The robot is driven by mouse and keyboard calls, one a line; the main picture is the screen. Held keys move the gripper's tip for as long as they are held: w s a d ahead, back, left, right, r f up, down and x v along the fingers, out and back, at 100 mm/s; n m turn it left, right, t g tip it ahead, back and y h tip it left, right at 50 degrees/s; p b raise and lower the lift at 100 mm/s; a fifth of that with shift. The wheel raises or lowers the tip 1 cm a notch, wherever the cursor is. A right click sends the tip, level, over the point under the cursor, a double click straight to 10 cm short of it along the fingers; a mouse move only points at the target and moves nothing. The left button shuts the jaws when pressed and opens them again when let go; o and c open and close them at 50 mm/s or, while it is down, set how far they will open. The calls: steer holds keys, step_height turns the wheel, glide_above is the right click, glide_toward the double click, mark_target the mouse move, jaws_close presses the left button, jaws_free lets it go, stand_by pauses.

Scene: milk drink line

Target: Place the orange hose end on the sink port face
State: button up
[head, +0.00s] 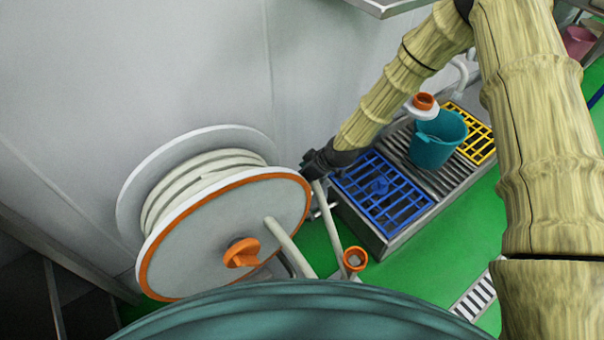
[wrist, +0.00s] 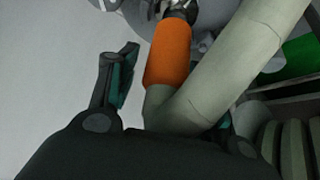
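In the wrist view the orange hose end (wrist: 168,52) is a sleeve on a thick beige hose (wrist: 235,68), with a metal tip at the top. The hose bends just below the sleeve, between my gripper's (wrist: 172,100) fingers. The left finger stands clear of the sleeve; the right one is mostly hidden behind the hose. In the head view my gripper (head: 318,165) is between the reel and the sink (head: 392,250), beside a pale hose length. I cannot tell which surface is the sink port face.
The hose reel (head: 215,235) with an orange rim stands left against the wall. The sink has a blue grate (head: 385,190), a yellow grate (head: 478,135) and a teal bucket (head: 437,145). An orange ring (head: 355,258) is low near the middle; another orange-topped white part (head: 423,102) is above the bucket.

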steer(key=shift+r, duration=0.1)
steer(key=p+v, duration=0.2)
steer(key=v, duration=1)
steer(key=s+d+f+m+g+h, duration=0.1)
steer(key=s+d+f+m, duration=0.3)
steer(key=s, duration=0.8)
steer(key=s+d+f+m+g+h, duration=0.1)
steer(key=s+d+f+m, duration=0.3)
steer(key=s, duration=0.8)
steer(key=s+d+f+m+g+h, duration=0.1)
steer(key=s+d+f+m+h, duration=0.2)
steer(key=s+d+f, duration=0.4)
steer(key=s+d+m, duration=0.1)
steer(key=s+d, duration=0.1)
steer(key=s, duration=0.3)
steer(key=shift+s+f+h, duration=0.25)
steer(key=shift+f+h, duration=0.05)
steer(key=shift+f, duration=0.1)
